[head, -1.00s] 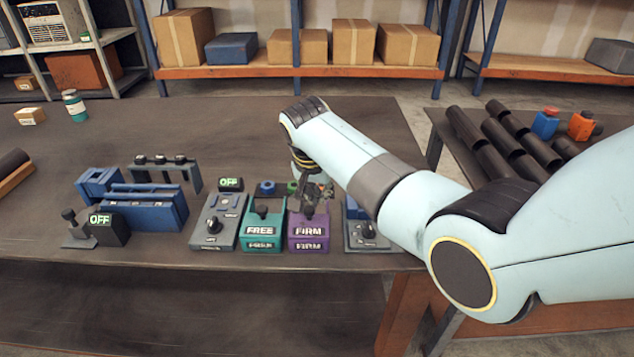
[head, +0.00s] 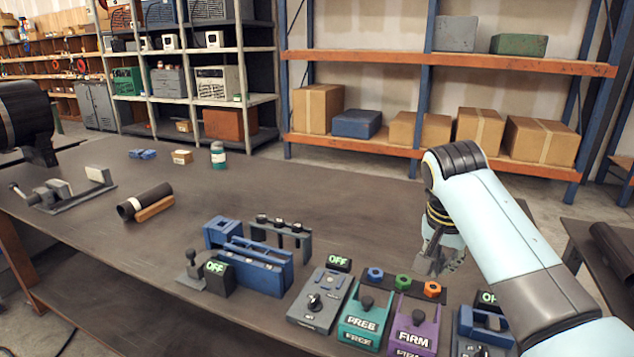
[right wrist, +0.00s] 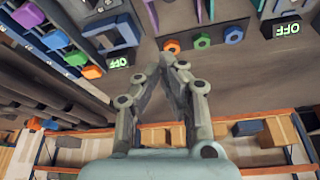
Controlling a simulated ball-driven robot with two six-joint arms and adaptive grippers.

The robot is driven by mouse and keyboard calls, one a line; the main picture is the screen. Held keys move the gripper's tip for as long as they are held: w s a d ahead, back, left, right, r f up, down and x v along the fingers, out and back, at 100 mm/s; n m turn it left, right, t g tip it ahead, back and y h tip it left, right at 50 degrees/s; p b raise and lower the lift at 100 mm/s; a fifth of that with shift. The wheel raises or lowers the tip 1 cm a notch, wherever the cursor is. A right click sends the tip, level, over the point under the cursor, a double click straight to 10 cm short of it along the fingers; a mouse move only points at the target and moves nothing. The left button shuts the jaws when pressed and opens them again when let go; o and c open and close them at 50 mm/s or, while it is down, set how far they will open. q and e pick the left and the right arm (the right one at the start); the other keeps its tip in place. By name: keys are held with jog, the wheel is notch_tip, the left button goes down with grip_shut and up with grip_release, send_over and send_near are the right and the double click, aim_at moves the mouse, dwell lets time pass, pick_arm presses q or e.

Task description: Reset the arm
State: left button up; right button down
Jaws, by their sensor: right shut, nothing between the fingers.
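My right arm comes in from the right in the head view. Its gripper (head: 436,260) hangs above the table, behind the purple FIRM block (head: 414,318), apart from it. In the right wrist view the gripper's two fingers (right wrist: 166,62) meet at the tips with nothing between them. The teal FREE block (head: 364,318) stands beside the purple one. Blue, green and orange ring pieces sit on a dark rack behind them, the green one (head: 403,281) in the middle. My left gripper is not in view.
A grey switch box (head: 322,297) and a blue fixture (head: 258,268) stand left of the blocks. A black pipe (head: 146,201) rests on a wooden piece farther left. A jar (head: 218,155) stands at the back. The table's middle back is clear.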

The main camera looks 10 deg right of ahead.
jog(key=s+f+n, duration=0.4)
jog(key=s+n, duration=0.1)
jog(key=s, duration=1.1)
jog(key=s+a+r+n+t+y, duration=0.1)
jog(key=s+r+n, duration=0.15)
jog(key=s, duration=0.45)
jog(key=s+a+r+n+y, duration=0.1)
jog(key=s+r+n, duration=0.15)
jog(key=s, duration=0.55)
notch_tip(320, 180, down, 36)
jog(key=s+d+g+b, duration=0.1)
jog(key=d+g+b, duration=0.15)
jog(key=b, duration=0.75)
jog(key=s+f+b, duration=0.4)
jog(key=s+f, duration=0.5)
jog(key=f, duration=0.3)
jog(key=s+d+f+b, duration=0.1)
jog(key=s+f+b, duration=0.3)
jog(key=s+f, duration=0.5)
notch_tip(320, 180, down, 4)
jog(key=shift+s+f+m, duration=0.2)
jog(key=shift+s+m, duration=0.1)
jog(key=shift+s, duration=0.1)
jog(key=shift+g, duration=0.25)
